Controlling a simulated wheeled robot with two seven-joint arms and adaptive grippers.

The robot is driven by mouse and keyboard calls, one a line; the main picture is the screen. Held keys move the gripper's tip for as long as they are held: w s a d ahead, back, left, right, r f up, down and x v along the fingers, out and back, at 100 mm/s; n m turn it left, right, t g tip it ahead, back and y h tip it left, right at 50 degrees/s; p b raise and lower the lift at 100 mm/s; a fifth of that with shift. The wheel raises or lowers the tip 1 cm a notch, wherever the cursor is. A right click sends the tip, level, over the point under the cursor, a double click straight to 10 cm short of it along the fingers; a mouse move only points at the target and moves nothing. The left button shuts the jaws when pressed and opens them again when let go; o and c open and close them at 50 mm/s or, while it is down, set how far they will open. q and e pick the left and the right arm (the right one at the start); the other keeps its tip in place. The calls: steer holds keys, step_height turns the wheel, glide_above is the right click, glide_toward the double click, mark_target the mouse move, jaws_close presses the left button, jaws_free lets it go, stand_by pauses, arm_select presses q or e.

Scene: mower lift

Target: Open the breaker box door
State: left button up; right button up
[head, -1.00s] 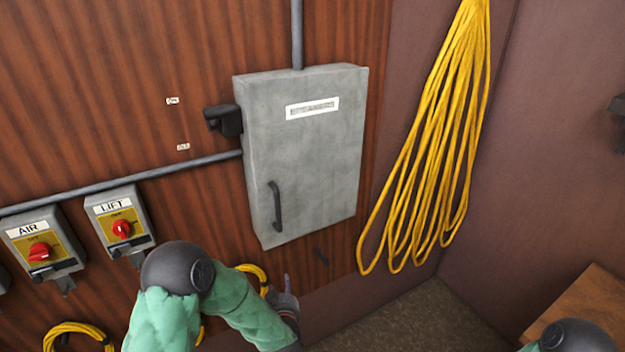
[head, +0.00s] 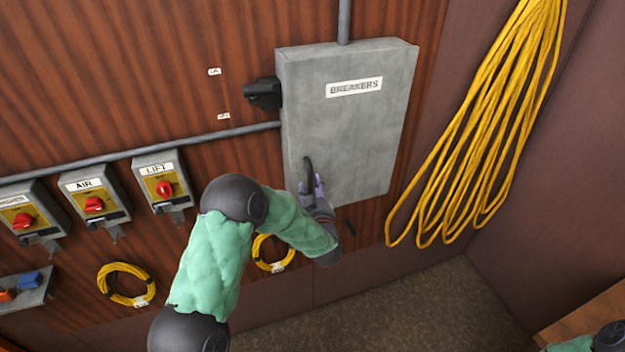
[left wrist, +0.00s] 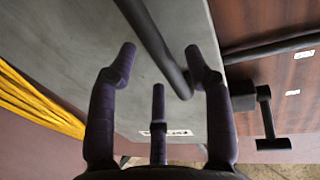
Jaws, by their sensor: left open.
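The grey breaker box (head: 340,130) hangs on the wood-panelled wall, its door shut, with a "BREAKERS" label on the front. Its dark bar handle (head: 308,174) is at the lower left of the door. My left gripper (head: 311,187) is open at the lower part of the handle and hides some of it. In the left wrist view the handle (left wrist: 155,45) runs between the spread fingers of my left gripper (left wrist: 158,75); I cannot tell whether they touch it. My right gripper is not in view; only a piece of my right arm shows at the lower right corner.
Switch boxes with red knobs, among them AIR (head: 95,203) and LIFT (head: 164,187), are on the wall to the left. A yellow cable coil (head: 485,130) hangs right of the box. A wooden surface (head: 590,320) stands at the lower right.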

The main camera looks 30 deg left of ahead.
arm_select(q)
steer(key=shift+x, duration=1.4)
jaws_close()
steer(key=shift+d, duration=0.1)
